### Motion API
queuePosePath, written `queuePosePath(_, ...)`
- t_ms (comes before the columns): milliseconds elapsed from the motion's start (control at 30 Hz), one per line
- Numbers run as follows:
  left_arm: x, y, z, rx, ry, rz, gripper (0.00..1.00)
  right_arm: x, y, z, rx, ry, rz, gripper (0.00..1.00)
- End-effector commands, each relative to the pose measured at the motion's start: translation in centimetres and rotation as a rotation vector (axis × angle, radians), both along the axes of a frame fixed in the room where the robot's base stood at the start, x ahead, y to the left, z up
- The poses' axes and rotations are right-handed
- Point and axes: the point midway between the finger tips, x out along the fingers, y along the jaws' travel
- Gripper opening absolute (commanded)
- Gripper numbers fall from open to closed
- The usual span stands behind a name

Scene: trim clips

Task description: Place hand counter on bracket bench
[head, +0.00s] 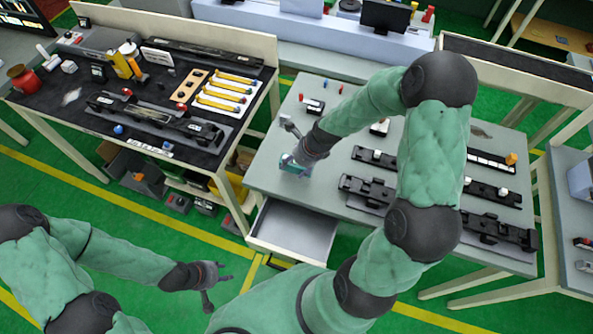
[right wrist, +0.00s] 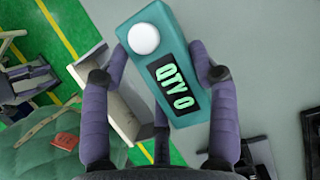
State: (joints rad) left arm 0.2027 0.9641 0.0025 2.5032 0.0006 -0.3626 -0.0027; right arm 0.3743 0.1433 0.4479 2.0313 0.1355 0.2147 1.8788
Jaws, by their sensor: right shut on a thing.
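The hand counter (right wrist: 165,65) is a teal box with a white round button and a display reading "QTY 0". My right gripper (right wrist: 168,75) is shut on it, one finger on each side. In the head view the counter (head: 292,166) is over the left end of the grey bench (head: 265,178), which carries several black bracket-like parts. I cannot tell whether the counter touches the bench top. My left gripper (head: 217,289) is open and empty, low over the green floor at the front left.
An open drawer (head: 295,228) juts out below the grey bench's front left. A dark-topped bench (head: 60,100) with tools and parts stands at the left. Black rails (head: 375,190) lie on the grey bench at the right, and small clips (head: 314,105) lie behind the counter.

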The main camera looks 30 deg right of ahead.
Motion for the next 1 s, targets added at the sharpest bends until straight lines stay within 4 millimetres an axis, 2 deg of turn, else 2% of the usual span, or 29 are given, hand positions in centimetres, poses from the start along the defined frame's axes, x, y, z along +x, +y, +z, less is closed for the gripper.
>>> queuePosePath(167,0.0,0.0,-0.4,0.0,0.0,0.0,0.4,0.5,-0.5,-0.8,0.0,0.0,-0.002,0.24)
queuePosePath(433,0.0,0.0,-2.3,0.0,0.0,0.0,0.4,0.7,-0.7,-4.3,0.0,0.002,-0.001,0.24)
queuePosePath(833,0.0,0.0,-2.3,0.0,-0.001,0.0,0.4,0.7,-0.7,-4.5,0.0,0.0,0.0,0.24)
queuePosePath(867,0.0,0.0,-2.2,0.0,-0.001,0.0,0.4,0.7,-0.7,-4.5,0.0,0.0,0.0,0.66)
queuePosePath(900,0.0,0.0,-2.2,0.0,0.0,0.0,0.4,0.7,-0.7,-4.5,0.0,0.0,0.0,0.77)
queuePosePath(933,0.0,0.0,-2.2,0.0,0.0,0.0,0.4,0.7,-0.7,-4.5,0.0,0.0,0.0,0.84)
queuePosePath(1000,0.0,0.0,-2.2,0.0,0.0,0.0,0.4,0.7,-0.7,-4.5,0.0,0.0,0.0,0.84)
